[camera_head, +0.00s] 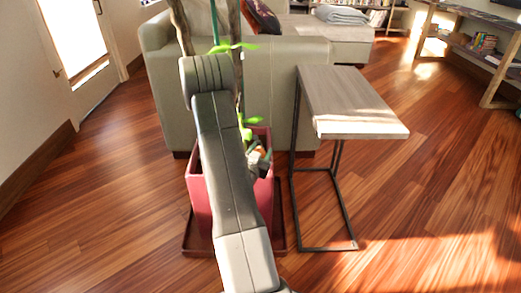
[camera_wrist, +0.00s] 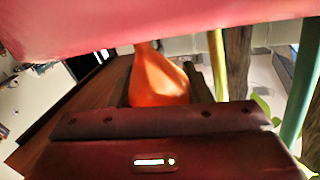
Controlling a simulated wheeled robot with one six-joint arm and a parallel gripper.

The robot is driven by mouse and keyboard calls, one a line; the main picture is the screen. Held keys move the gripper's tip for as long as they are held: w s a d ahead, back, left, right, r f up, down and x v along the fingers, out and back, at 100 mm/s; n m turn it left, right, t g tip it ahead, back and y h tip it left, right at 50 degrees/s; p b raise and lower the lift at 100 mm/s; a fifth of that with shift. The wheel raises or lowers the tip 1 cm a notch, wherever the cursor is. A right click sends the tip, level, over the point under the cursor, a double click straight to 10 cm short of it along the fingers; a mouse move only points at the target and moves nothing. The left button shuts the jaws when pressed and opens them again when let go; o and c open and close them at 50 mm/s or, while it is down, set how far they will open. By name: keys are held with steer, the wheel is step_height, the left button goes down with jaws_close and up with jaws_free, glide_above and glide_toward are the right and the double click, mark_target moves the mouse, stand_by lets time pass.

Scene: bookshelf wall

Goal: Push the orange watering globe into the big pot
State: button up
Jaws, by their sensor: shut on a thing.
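The big pot (camera_head: 200,205) is a tall dark pink-red square planter with a plant in it. My arm crosses in front of its middle. The orange watering globe (camera_wrist: 158,78) shows clearly in the wrist view, with its narrow neck up in the picture. A small patch of it (camera_head: 261,152) shows in the head view near the pot's right side. My gripper (camera_head: 259,161) is shut on the globe, at the pot's upper right. A broad pink surface, which looks like the pot (camera_wrist: 160,25), fills the top of the wrist view. The globe's tip and the soil are hidden.
Wooden stems and a green stake (camera_wrist: 303,85) rise from the pot. A side table (camera_head: 350,95) with a thin black frame stands close on the right. A grey-green sofa (camera_head: 275,85) is behind. A dark saucer (camera_head: 197,243) lies under the pot. The floor at left is clear.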

steer(key=shift+f, duration=1.4)
steer(key=o, duration=1.1)
steer(key=shift+o, duration=1.1)
steer(key=shift+r, duration=0.1)
steer(key=shift+a, duration=0.15)
steer(key=shift+c, duration=0.5)
